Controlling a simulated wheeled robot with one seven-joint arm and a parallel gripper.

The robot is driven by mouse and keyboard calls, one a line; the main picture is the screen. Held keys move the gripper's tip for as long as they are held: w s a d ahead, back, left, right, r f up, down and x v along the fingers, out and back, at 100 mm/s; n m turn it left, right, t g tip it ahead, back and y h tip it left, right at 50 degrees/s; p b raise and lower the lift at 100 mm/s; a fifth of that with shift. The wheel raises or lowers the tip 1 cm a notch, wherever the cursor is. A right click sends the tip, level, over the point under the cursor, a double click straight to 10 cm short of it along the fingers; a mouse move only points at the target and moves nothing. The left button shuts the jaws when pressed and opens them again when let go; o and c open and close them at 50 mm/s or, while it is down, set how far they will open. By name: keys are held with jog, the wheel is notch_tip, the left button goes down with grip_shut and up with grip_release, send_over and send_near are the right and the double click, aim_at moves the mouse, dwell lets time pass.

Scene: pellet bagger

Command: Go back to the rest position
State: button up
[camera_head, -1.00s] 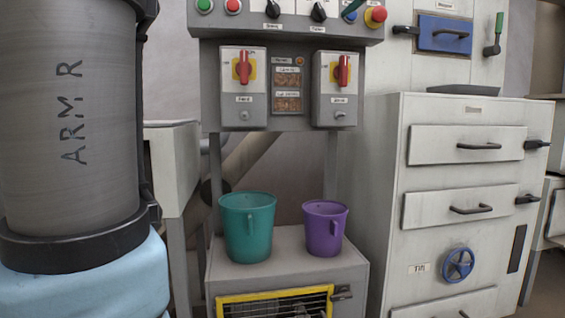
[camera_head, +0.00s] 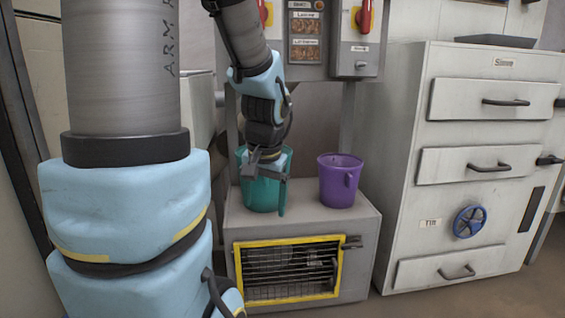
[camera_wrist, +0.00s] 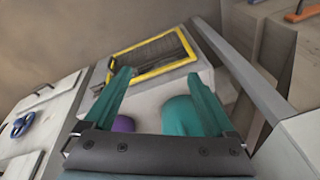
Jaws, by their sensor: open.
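My gripper (camera_head: 267,182) hangs at the end of my arm in front of the teal bucket in the head view, covering part of it. In the wrist view my gripper (camera_wrist: 160,88) shows its two teal fingers spread apart with nothing between them that they hold. The teal bucket (camera_head: 257,196) stands upright on the grey cabinet top. The purple bucket (camera_head: 340,182) stands upright to its right. Both show in part beyond my fingers in the wrist view, the teal bucket (camera_wrist: 186,115) larger and the purple bucket (camera_wrist: 123,125) mostly hidden.
The grey cabinet (camera_head: 362,240) has a yellow-framed grille (camera_head: 288,270) at its front. A control panel (camera_head: 356,60) with red switches hangs above the buckets. A white drawer cabinet (camera_head: 415,150) with handles and a blue handwheel (camera_head: 470,221) stands at the right. Bare floor shows in front.

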jog(key=s+a+f+n+g, duration=0.1)
jog(key=s+a+f+n, duration=0.2)
jog(key=s+f, duration=0.25)
notch_tip(320, 180, up, 39)
jog(key=p, duration=3.8)
jog(key=shift+d+h, duration=0.15)
jog(key=shift+h, duration=0.25)
